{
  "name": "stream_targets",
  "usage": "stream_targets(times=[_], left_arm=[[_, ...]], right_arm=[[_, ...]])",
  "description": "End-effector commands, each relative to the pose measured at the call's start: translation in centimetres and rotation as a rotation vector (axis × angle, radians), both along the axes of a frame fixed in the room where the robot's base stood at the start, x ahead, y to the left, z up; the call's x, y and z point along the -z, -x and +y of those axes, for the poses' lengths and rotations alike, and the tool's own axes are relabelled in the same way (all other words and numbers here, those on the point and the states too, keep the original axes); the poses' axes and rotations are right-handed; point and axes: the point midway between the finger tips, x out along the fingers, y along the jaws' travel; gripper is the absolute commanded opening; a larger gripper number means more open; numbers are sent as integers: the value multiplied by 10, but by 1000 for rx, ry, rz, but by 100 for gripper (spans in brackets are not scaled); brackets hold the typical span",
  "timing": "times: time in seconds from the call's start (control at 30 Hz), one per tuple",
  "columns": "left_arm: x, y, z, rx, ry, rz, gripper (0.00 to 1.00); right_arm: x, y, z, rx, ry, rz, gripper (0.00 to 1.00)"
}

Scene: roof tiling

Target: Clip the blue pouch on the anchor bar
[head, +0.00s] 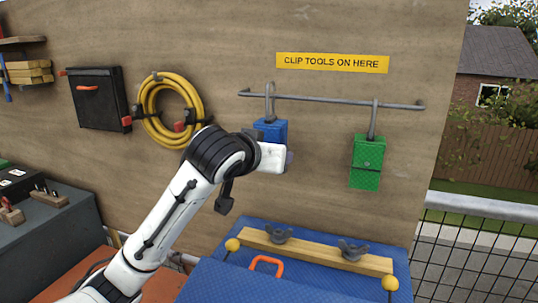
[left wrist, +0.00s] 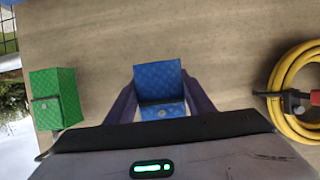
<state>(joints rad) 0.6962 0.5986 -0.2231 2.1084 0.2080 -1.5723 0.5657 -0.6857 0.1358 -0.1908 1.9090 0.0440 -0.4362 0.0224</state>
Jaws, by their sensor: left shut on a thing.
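The blue pouch (head: 271,130) is upright below the anchor bar (head: 330,100), with its grey hook (head: 270,100) rising to the bar. The top of the hook shows a little above the bar; I cannot tell whether it is around the bar or just in front of it. My left gripper (head: 287,158) is shut on the blue pouch and hides its lower part in the head view. In the left wrist view the pouch (left wrist: 159,82) sits between the two purple fingers (left wrist: 160,98). My right gripper is not in view.
A green pouch (head: 367,163) hangs on the bar to the right. A yellow sign (head: 332,63) is above the bar. A coiled yellow hose (head: 148,112) and a black case (head: 99,98) are on the wall to the left. A blue box (head: 225,285) with a wooden batten (head: 315,250) is below.

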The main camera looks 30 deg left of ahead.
Motion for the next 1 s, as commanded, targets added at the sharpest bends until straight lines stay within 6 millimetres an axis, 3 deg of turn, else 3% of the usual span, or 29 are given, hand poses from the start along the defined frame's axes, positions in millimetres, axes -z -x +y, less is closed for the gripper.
stream_targets(times=[1.0], left_arm=[[-2, -16, 4, 0, 0, -5, 14]], right_arm=[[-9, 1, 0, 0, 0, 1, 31]])
